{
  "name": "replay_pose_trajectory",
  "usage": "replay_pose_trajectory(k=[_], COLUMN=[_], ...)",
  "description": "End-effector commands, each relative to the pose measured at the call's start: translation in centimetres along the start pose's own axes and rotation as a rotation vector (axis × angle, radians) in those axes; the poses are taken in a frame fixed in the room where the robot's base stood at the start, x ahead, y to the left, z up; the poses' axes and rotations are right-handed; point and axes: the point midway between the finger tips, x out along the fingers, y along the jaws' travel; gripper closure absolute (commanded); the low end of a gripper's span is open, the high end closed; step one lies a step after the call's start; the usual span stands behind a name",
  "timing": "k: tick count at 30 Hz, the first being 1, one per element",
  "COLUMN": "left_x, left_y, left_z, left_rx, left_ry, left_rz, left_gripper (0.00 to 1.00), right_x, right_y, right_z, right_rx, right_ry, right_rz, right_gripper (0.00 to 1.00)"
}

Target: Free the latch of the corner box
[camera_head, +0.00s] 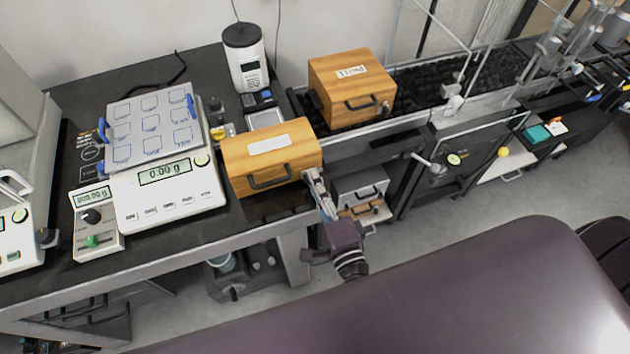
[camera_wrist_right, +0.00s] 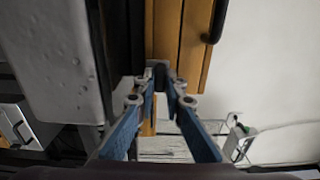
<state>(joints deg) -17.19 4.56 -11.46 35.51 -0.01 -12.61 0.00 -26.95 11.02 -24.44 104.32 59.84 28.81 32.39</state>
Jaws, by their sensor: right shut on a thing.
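A wooden box (camera_head: 270,158) with a white label and a dark handle on its front stands at the right corner of the dark table. My right gripper (camera_head: 312,178) is at the box's right front corner, shut on the small latch there. The latch is mostly hidden by the fingers in the head view. In the right wrist view the fingertips (camera_wrist_right: 162,78) close around a small dark grey piece, the latch (camera_wrist_right: 161,69), against the wooden box side (camera_wrist_right: 183,45). My left gripper is in neither view.
A second wooden box (camera_head: 352,90) stands behind, on the edge of a black-filled trough. A large scale (camera_head: 168,190) reading 0.00 g and a smaller scale (camera_head: 97,220) stand to the left. A white and black device (camera_head: 246,60) stands behind the corner box.

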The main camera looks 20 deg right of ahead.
Motion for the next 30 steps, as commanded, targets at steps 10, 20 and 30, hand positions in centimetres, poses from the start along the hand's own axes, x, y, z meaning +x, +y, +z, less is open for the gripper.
replay_pose_trajectory(k=[10,20,30], left_x=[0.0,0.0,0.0], left_y=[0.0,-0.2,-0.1], left_z=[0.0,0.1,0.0], left_rx=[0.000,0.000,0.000], left_ry=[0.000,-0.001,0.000], left_rz=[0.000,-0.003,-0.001], left_gripper=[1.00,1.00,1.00], right_x=[0.0,-1.1,-8.0], right_y=[0.1,0.1,0.2], right_z=[0.0,0.0,0.0], right_rx=[0.001,-0.001,-0.002], right_ry=[0.001,0.000,-0.001], right_rz=[0.001,0.003,0.006], right_gripper=[0.72,0.72,0.72])
